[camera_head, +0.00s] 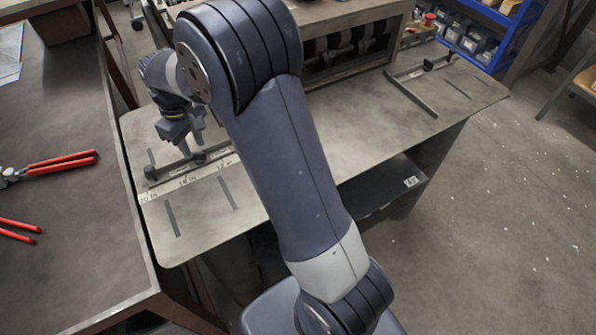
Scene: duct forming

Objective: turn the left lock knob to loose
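My gripper (182,136) points down over the left end of the machine table, just above a dark bar (174,165) that lies beside a scale strip. A small dark round knob-like part (198,158) shows on the bar right below my gripper. Another dark end piece (151,173) sits at the bar's left end. I cannot tell which of these is the left lock knob, nor whether my fingers touch either one. The fingers are small and dark here, and their gap is unclear.
The metal table (430,125) carries a roller housing (345,45) at the back and a second dark bar (411,93) at right. A workbench (75,225) with red-handled tools (62,162) stands at left. A blue shelf (513,30) is at the back right; floor at right is clear.

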